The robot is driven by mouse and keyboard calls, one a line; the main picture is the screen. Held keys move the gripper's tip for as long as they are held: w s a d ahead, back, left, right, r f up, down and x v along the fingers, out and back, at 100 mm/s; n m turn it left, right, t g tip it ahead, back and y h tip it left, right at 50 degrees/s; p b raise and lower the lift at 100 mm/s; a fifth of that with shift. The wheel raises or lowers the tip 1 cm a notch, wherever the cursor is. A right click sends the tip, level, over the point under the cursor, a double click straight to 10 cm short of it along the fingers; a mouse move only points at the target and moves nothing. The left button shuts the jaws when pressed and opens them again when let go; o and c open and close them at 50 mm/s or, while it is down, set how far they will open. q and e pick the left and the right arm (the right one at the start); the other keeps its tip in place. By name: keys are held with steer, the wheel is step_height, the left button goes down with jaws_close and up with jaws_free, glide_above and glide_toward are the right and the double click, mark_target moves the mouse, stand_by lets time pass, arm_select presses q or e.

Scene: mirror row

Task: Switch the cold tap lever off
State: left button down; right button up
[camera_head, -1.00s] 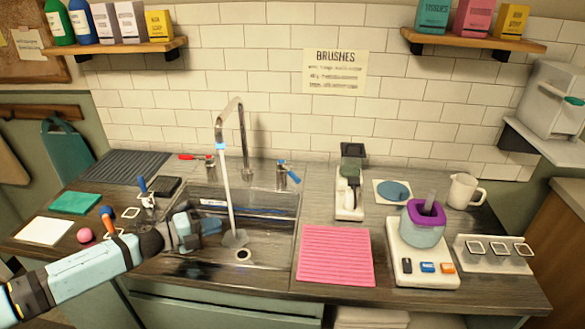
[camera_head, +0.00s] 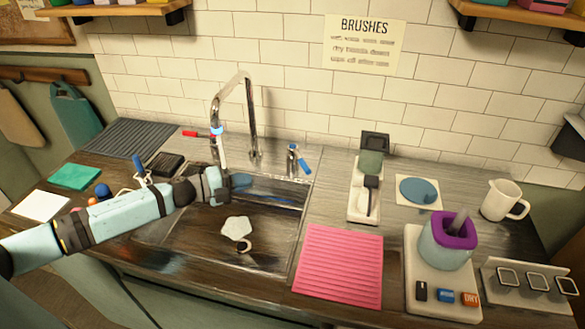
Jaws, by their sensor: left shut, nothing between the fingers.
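The cold tap lever (camera_head: 304,163) is blue and sits on a metal post to the right of the spout. It slants down toward the front right. A white splash patch (camera_head: 237,228) lies on the basin floor by the drain. My left gripper (camera_head: 246,181) is shut and empty over the basin, left of the blue lever and apart from it. My right gripper is out of view.
A red lever (camera_head: 196,133) is left of the spout. A pink mat (camera_head: 339,266) lies right of the sink. A black-and-white brush stand (camera_head: 360,204) and a purple-rimmed cup (camera_head: 447,246) stand farther right. The basin's front right is clear.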

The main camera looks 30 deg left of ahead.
mark_target(300, 160)
arm_select(q)
steer(key=r+p+x, duration=0.1)
steer(key=x, duration=1.3)
steer(key=shift+p, duration=0.4)
steer(key=shift+d+r, duration=0.1)
steer(key=shift+d, duration=0.05)
